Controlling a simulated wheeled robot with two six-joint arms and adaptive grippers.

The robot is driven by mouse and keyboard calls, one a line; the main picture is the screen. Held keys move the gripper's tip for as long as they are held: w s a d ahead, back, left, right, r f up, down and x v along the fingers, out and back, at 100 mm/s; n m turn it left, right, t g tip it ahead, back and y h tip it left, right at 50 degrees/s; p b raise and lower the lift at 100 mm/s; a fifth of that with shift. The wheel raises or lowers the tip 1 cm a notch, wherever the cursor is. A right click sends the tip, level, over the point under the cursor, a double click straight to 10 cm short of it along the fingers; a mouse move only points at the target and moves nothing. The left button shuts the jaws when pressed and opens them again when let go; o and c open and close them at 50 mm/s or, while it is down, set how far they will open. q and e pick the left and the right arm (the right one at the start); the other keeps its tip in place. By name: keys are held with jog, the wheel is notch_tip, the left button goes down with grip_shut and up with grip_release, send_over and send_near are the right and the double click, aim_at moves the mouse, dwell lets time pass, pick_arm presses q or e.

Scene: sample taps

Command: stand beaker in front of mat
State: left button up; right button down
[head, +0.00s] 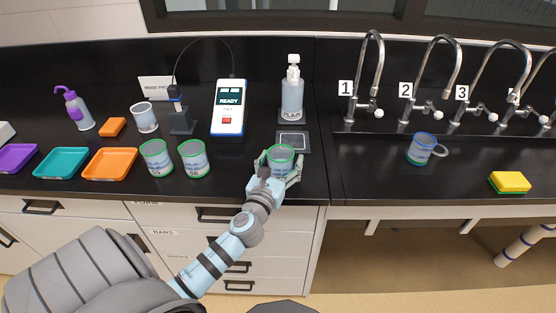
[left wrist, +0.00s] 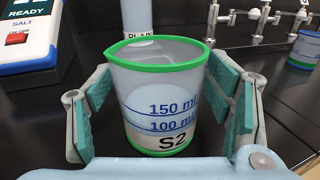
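A clear beaker with green rims, marked S2 (left wrist: 160,110), appears to stand upright on the black counter. In the head view this beaker (head: 280,156) is just in front of a dark square mat (head: 293,142) with a pale outline. My left gripper (head: 275,172) has its fingers on both sides of the beaker. In the left wrist view the teal finger pads of my left gripper (left wrist: 165,95) are spread, with gaps between them and the beaker wall. The beaker's lower part is partly hidden by the gripper in the head view. My right gripper is not in view.
Two green-rimmed beakers (head: 157,158) (head: 193,158) stand left of the gripper. A soap-type bottle marked PLAIN (head: 292,95) stands behind the mat, and a salt meter (head: 229,107) to its left. A blue-rimmed beaker (head: 421,149) and a sponge (head: 510,182) are at right.

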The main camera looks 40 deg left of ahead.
pick_arm(q)
jog(key=shift+r, duration=0.2)
jog(key=v, duration=1.2)
